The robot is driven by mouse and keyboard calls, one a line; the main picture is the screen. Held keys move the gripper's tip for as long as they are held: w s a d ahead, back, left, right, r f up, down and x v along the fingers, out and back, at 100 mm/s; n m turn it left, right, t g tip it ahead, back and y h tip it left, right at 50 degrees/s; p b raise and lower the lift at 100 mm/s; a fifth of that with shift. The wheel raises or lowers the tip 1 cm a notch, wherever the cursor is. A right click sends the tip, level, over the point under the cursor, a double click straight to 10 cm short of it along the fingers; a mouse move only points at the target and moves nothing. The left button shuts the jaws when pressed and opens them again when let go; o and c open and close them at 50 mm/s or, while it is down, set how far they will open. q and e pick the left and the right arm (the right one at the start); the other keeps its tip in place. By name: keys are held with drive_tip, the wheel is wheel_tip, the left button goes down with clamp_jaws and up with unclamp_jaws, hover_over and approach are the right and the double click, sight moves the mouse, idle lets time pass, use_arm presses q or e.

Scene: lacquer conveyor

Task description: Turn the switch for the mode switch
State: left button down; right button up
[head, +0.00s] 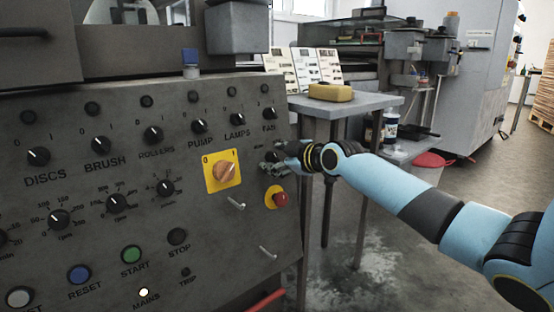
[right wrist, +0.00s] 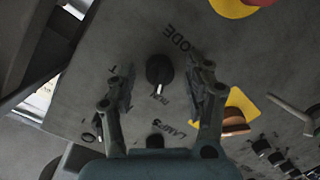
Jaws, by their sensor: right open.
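The mode switch (right wrist: 160,70) is a small round black knob with a white pointer line on the grey control panel. In the right wrist view, part of its MODE label shows above it, and its pointer line is on the lower side, toward a small label. My right gripper (right wrist: 158,86) is open, with one finger on each side of the knob and a gap to it on both sides. In the head view my right gripper (head: 273,160) is at the panel's right edge, below the FAN knob (head: 269,114), and largely hides the mode switch. My left gripper is not in view.
A yellow plate with an orange rotary switch (head: 224,171) is left of the gripper. A red emergency button (head: 280,199) on yellow is just below. Metal pegs (head: 236,203) stick out of the panel. A small table (head: 371,104) with a yellow block (head: 330,92) stands behind.

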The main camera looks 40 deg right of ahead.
drive_tip(key=shift+c, duration=0.4)
clamp_jaws()
